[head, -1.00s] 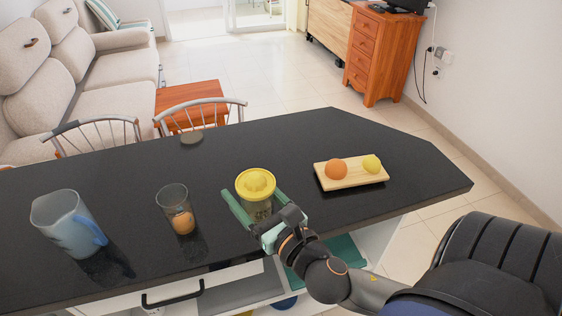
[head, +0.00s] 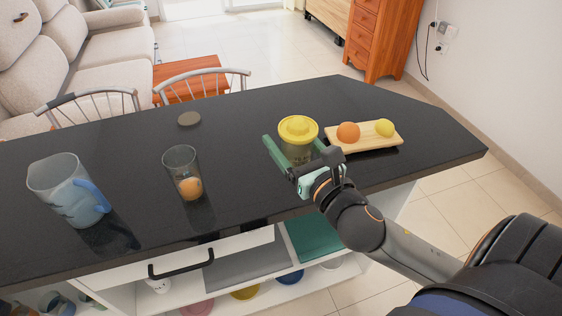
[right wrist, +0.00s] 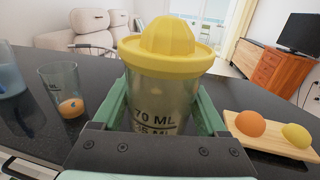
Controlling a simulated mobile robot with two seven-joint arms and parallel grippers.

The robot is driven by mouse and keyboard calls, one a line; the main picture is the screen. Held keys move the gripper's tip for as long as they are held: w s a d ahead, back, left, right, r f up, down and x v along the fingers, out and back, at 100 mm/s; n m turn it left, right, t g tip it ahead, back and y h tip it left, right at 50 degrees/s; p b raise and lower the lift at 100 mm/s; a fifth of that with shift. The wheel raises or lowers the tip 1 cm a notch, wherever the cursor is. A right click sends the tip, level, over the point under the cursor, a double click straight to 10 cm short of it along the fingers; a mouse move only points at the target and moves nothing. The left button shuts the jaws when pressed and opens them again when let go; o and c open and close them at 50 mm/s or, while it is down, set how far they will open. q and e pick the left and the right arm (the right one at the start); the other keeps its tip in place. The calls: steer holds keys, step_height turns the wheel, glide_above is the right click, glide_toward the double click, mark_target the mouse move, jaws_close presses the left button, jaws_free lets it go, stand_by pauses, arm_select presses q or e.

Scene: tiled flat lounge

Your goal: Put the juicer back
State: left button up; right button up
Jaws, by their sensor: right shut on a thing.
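The juicer (head: 298,131) has a yellow reamer top and a clear, marked cup. It stands upright just left of the wooden board, and the right wrist view shows it close up (right wrist: 168,55). My right gripper (head: 290,151) is shut on its cup, one green finger on each side. The gripper partly hides the cup's base, so I cannot tell whether it touches the counter. My left gripper is not in view.
On the black counter (head: 240,130) are a blue jug (head: 62,185), a glass with an orange ball-like thing (head: 180,165), a grey disc (head: 189,118) and a wooden board (head: 372,144) with an orange (head: 348,132) and a lemon (head: 384,127). Open shelves with dishes lie below.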

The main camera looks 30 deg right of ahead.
steer(key=w+d+f, duration=0.1)
steer(key=w+f, duration=0.1)
steer(key=w+d+f+b, duration=0.1)
steer(key=w+f, duration=0.1)
steer(key=w, duration=0.1)
steer(key=w+d+f, duration=0.1)
steer(key=w+f, duration=0.1)
steer(key=shift+w+f+b, duration=0.2)
steer(key=shift+f+b, duration=0.05)
steer(key=shift+b, duration=0.05)
steer(key=shift+w+d+f, duration=0.1)
steer(key=shift+w+f, duration=0.35)
steer(key=shift+f, duration=0.05)
step_height(320, 180, down, 3)
steer(key=shift+w+r+b, duration=0.15)
steer(key=shift+b, duration=0.5)
steer(key=shift+f, duration=0.55)
steer(key=o, duration=1.4)
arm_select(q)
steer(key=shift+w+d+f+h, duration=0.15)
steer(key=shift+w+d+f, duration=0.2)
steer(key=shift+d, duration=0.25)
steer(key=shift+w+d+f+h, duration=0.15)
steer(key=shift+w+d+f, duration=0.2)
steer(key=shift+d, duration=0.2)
arm_select(e)
steer(key=shift+o, duration=0.2)
